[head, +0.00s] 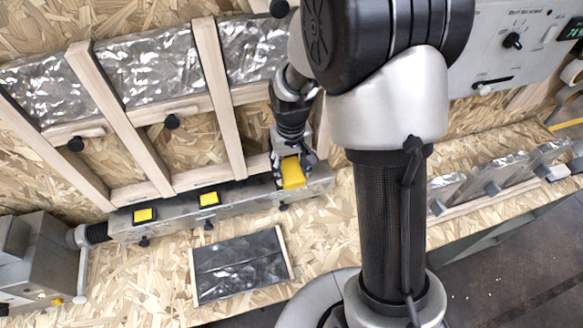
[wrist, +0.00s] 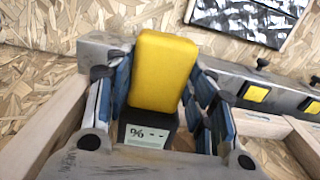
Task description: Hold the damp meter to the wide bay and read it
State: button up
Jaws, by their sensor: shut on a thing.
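My gripper (head: 288,160) is shut on the yellow damp meter (head: 293,173), over the right end of the grey rail. In the wrist view the blue-padded fingers (wrist: 163,100) flank the yellow meter body (wrist: 164,70). Wooden studs (head: 125,120) divide the board wall into bays. The bay between the second and third studs (head: 190,145) looks wider than the one to its left. The bay right of the third stud is partly hidden by my arm. Whether the meter touches anything is unclear.
The grey rail (head: 240,200) carries two yellow-faced black squares (head: 145,215). A grey machine (head: 35,255) stands at its left end. Foil sheets (head: 150,75) fill the upper bays, with black knobs below. A framed foil panel (head: 240,265) lies in front. A control panel (head: 515,50) is upper right.

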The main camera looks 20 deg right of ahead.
jog(key=shift+w+r, duration=0.1)
jog(key=shift+w, duration=0.2)
dwell(0.6)
jog(key=shift+s, duration=0.1)
jog(key=s, duration=1)
jog(key=shift+b, duration=0.35)
dwell(0.3)
